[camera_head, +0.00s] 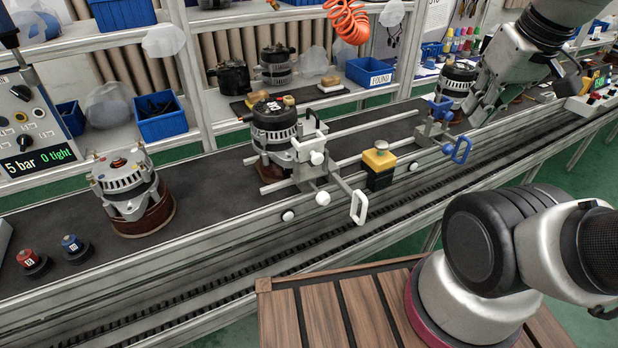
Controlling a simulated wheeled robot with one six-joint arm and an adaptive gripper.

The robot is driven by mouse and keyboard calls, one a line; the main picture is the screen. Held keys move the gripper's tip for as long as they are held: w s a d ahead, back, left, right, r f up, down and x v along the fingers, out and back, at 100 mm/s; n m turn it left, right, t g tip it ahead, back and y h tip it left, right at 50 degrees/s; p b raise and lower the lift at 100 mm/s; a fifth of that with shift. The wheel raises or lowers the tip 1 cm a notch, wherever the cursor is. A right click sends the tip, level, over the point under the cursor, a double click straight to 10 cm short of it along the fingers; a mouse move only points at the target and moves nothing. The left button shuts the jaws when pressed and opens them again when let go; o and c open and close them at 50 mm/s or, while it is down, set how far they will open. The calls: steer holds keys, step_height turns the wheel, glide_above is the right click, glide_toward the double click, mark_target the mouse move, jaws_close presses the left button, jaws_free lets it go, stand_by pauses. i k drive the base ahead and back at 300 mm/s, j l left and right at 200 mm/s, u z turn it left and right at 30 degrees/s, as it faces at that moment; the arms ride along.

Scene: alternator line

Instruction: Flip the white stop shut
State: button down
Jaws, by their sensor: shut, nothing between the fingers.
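The white stop (311,168) is mounted at the conveyor's near rail, beside an alternator (274,130). My gripper (476,116) is shut and empty, pointing down at the upper right. It is just right of the blue stop and well away from the white handle. Whether its fingertips touch anything is hard to see.
Another alternator (129,187) sits on the belt at left, near red (31,260) and blue (73,245) knobs. Shelves with blue bins (160,115) run behind. An orange coiled hose (347,20) hangs above.

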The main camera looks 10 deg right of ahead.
mark_target(354, 196)
steer(key=k+j, duration=0.3)
steer(key=j, duration=0.2)
steer(key=k+j, duration=0.35)
steer(key=j+z, duration=0.05)
steer(key=j, duration=0.1)
